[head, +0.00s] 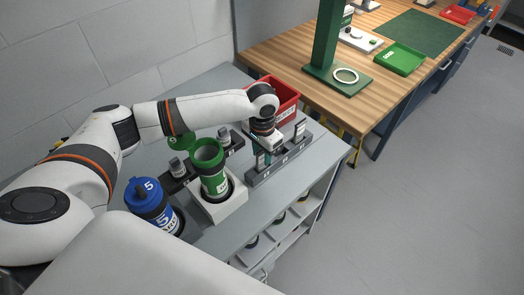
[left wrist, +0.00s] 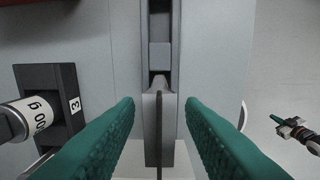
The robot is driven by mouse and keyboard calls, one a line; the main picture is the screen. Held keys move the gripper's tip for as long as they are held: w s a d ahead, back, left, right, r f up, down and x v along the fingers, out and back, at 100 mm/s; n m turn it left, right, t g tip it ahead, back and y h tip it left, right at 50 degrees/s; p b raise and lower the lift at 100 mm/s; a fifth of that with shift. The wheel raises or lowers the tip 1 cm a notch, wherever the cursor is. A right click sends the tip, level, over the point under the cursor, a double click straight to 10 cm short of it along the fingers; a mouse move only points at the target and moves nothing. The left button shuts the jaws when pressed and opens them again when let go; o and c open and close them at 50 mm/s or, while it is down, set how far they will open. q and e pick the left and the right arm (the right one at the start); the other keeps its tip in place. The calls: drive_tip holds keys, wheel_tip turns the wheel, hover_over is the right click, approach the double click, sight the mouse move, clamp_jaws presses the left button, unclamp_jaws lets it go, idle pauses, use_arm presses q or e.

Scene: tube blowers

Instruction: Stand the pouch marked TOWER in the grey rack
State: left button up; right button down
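The grey rack (head: 284,164) stands along the right edge of the grey bench. A flat grey pouch stands upright at its near end; it shows edge-on in the left wrist view (left wrist: 160,130). Another pale pouch (head: 300,131) stands at the rack's far end. I cannot read TOWER on either. My left gripper (head: 262,154) is over the near end of the rack. Its green fingers (left wrist: 160,125) are open, one on each side of the edge-on pouch, with gaps on both sides. What seems to be my right gripper (left wrist: 283,124) is small at the right of the left wrist view.
A green tube (head: 210,170) stands in a white base beside the rack. A blue canister (head: 148,198) marked 5 is nearer me. A red bin (head: 283,98) stands behind the rack.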

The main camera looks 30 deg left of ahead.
use_arm(q)
wheel_tip(320, 180, up, 12)
drive_tip(key=b, duration=0.2)
drive_tip(key=shift+r, duration=0.2)
drive_tip(key=shift+r, duration=0.1)
idle(0.6)
